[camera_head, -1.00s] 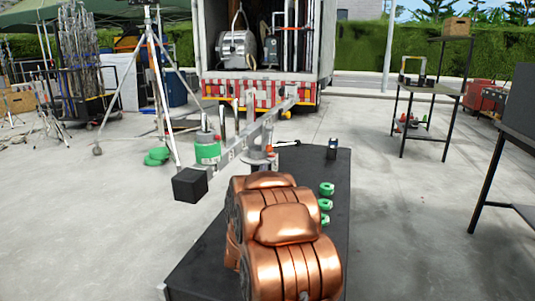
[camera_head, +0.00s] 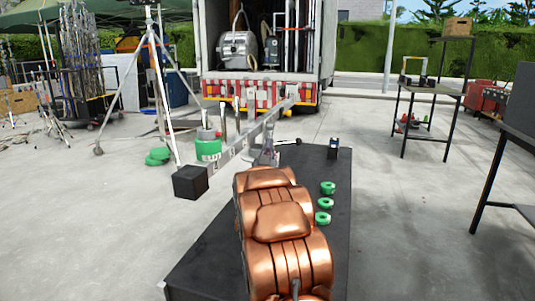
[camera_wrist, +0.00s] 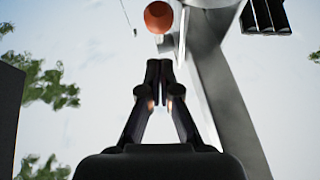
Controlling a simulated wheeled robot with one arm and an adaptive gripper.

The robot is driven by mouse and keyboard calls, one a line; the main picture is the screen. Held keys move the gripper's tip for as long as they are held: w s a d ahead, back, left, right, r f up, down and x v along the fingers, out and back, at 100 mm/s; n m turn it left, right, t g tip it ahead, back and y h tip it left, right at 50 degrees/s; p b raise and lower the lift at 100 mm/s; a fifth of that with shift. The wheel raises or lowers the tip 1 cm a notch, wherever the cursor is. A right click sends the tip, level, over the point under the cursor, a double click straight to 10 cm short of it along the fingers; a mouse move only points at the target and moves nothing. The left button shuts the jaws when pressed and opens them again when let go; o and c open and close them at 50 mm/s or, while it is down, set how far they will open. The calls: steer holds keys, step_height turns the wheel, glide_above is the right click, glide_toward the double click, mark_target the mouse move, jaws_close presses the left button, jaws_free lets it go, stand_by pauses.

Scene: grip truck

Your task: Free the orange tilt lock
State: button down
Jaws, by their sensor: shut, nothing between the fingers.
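A round orange knob end (camera_wrist: 158,17), which looks like the tilt lock, shows at the top of the wrist view beside a grey metal arm (camera_wrist: 225,95). My gripper (camera_wrist: 160,68) is shut and empty, its fingertips just below the knob in that picture. I cannot tell whether they touch it. The orange knob's body and my fingertips cannot be made out clearly in that view.
The black table (camera_head: 205,262) carries several green rings (camera_head: 326,188) and a small dark can (camera_head: 333,148) to the right of my arm. A green-banded cylinder (camera_head: 208,150) hangs at the grey arm.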

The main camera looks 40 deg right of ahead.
steer(key=shift+w+d+f, duration=0.25)
steer(key=shift+w+d, duration=0.15)
steer(key=shift+d, duration=0.1)
steer(key=shift+w+d+f, duration=0.2)
steer(key=shift+w+d, duration=0.2)
steer(key=shift+d, duration=0.1)
steer(key=shift+w+d+f, duration=0.15)
steer(key=shift+d+f, duration=0.1)
steer(key=shift+d, duration=0.05)
